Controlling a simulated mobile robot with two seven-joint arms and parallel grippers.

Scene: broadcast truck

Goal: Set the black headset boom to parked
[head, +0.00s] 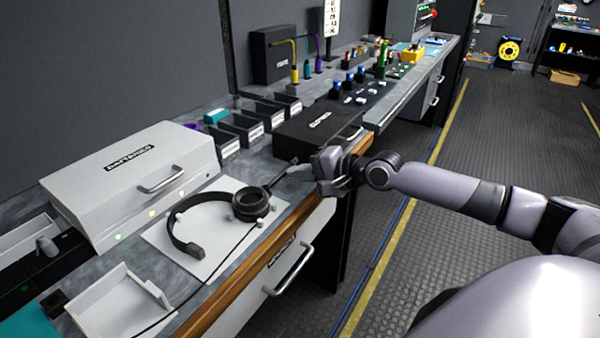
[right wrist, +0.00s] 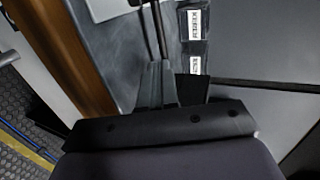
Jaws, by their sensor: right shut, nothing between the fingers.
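The black headset (head: 185,243) lies on a white pad (head: 215,262) on the bench, its round ear cup (head: 249,205) at the right end. A thin dark piece, apparently the boom (head: 279,179), runs from the ear cup up and right towards my right gripper (head: 290,171). My right gripper is shut and empty at the bench's front edge, just right of the ear cup. In the right wrist view its closed fingers (right wrist: 160,82) point at dark thin rods; I cannot tell whether they touch. My left gripper is not in view.
A white battery case (head: 130,180) stands behind the headset, and a white tray (head: 120,302) lies front left. A black case (head: 315,130) and labelled bins (head: 240,132) stand beyond. A drawer handle (head: 290,270) juts from the bench front. The floor at right is clear.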

